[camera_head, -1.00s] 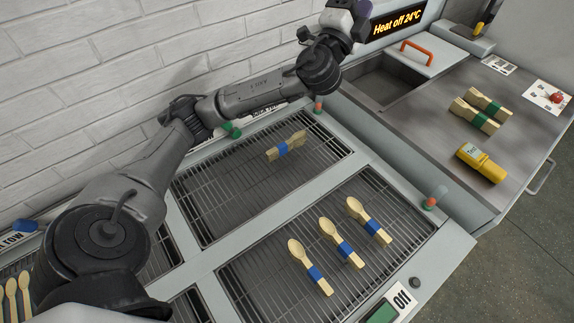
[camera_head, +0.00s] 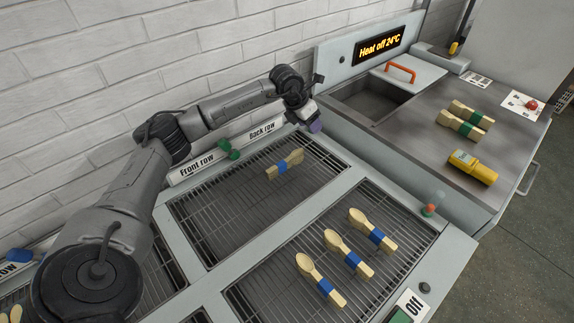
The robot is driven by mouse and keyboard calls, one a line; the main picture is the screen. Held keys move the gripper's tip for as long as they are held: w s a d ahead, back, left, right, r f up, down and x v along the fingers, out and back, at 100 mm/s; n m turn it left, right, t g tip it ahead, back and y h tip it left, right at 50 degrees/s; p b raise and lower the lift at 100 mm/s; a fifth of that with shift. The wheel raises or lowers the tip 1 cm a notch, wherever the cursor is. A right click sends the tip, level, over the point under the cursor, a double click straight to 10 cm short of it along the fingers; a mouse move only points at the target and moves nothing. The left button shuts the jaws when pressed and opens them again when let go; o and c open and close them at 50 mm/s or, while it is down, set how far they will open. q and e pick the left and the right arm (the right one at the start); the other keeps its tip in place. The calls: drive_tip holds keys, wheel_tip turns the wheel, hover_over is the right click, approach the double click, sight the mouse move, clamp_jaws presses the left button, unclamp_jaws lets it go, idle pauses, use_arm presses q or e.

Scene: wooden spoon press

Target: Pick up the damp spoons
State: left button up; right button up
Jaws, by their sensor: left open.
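Three wooden spoons with blue bands lie on the near right rack: one at the right (camera_head: 360,219), one in the middle (camera_head: 336,242) and one at the left (camera_head: 307,268). Another blue-banded wooden piece (camera_head: 285,165) lies on the rack behind, its shape harder to make out. My left gripper (camera_head: 313,121) hangs near the far edge of the racks, above and to the right of that piece. It is open and apart from all the spoons, with its fingers small and partly hidden. My right gripper is not in view. Dampness cannot be seen on the spoons.
Two green-banded wooden bundles (camera_head: 470,113) and a yellow device (camera_head: 473,166) lie on the right counter. A lid with an orange handle (camera_head: 400,70) is beside an open well (camera_head: 368,101). A display (camera_head: 380,46) reads "Heat off 24°C".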

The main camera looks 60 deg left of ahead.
sight(286, 160)
use_arm(q)
drive_tip(key=s+a+f+g+y, duration=0.1)
drive_tip(key=s+a+f+g, duration=0.1)
drive_tip(key=s+g, duration=0.4)
drive_tip(key=shift+n+t, duration=0.4)
drive_tip(key=shift+t, duration=0.1)
drive_tip(key=f, duration=0.2)
drive_tip(key=f+b, duration=0.1)
drive_tip(key=f, duration=0.2)
drive_tip(key=f+b, duration=0.1)
drive_tip(key=f, duration=0.2)
drive_tip(key=shift+s+d+f, duration=0.1)
drive_tip(key=shift+s+d, duration=0.1)
drive_tip(key=shift+s, duration=0.2)
drive_tip(key=shift+s+f+b, duration=0.2)
drive_tip(key=shift+f+b, duration=0.7)
drive_tip(key=shift+f, duration=1.7)
clamp_jaws()
